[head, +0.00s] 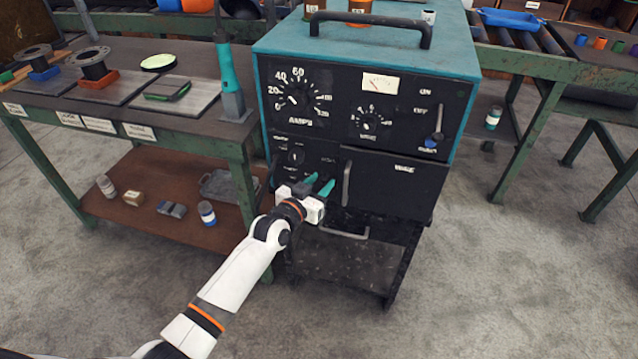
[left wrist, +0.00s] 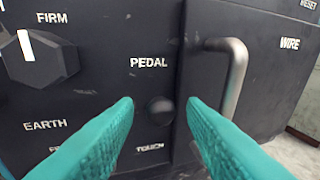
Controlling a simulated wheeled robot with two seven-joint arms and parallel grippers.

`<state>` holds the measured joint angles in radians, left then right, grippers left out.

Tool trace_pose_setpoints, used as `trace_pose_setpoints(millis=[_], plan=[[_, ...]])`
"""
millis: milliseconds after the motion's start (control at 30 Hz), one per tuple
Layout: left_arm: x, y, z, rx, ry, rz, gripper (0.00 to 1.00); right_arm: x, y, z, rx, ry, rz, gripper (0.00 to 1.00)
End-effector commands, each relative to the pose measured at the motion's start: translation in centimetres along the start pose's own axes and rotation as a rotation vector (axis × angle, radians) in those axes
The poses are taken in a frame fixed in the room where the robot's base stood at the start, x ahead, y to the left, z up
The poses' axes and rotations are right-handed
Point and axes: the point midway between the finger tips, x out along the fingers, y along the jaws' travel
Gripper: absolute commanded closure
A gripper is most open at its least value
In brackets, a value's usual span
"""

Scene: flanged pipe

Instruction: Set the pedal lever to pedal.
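The pedal lever (left wrist: 160,110) shows in the left wrist view as a round dark knob on the black panel, between the word PEDAL above and TOUCH below. It is seen nearly end-on, so I cannot tell which way it tilts. My left gripper (head: 322,180) is at the lower front of the welding machine (head: 400,182) in the head view. In the left wrist view, its teal fingers (left wrist: 160,104) are open, one on each side of the knob, with gaps visible. In the head view the lever is hidden by the gripper. My right gripper is not in view.
A metal door handle (left wrist: 234,75) stands out close to the right finger. A dial (left wrist: 38,58) marked FIRM and EARTH is at the left. A workbench (head: 125,120) with flanges stands left of the machine; a roller conveyor (head: 520,45) is at the right. Open floor lies in front.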

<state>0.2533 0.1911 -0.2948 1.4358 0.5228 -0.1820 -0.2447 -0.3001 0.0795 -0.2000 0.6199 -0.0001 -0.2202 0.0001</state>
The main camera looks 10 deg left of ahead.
Motion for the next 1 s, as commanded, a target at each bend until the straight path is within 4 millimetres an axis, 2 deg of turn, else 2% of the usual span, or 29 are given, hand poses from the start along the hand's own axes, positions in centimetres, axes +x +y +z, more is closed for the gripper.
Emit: trace_pose_setpoints(millis=[367, 467, 800, 1000], plan=[[-0.5, 0.0, -0.1, 0.0, 0.002, 0.0, 0.58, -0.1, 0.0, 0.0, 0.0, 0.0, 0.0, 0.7], [-1.7, 0.0, -0.1, 0.0, 0.002, 0.0, 0.58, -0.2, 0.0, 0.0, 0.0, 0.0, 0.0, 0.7], [-8.8, 0.0, -0.1, 0.002, 0.002, 0.0, 0.58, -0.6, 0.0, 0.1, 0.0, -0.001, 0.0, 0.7], [-11.4, 0.0, -0.1, 0.001, 0.001, 0.0, 0.58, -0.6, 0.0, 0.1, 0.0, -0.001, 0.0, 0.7]])
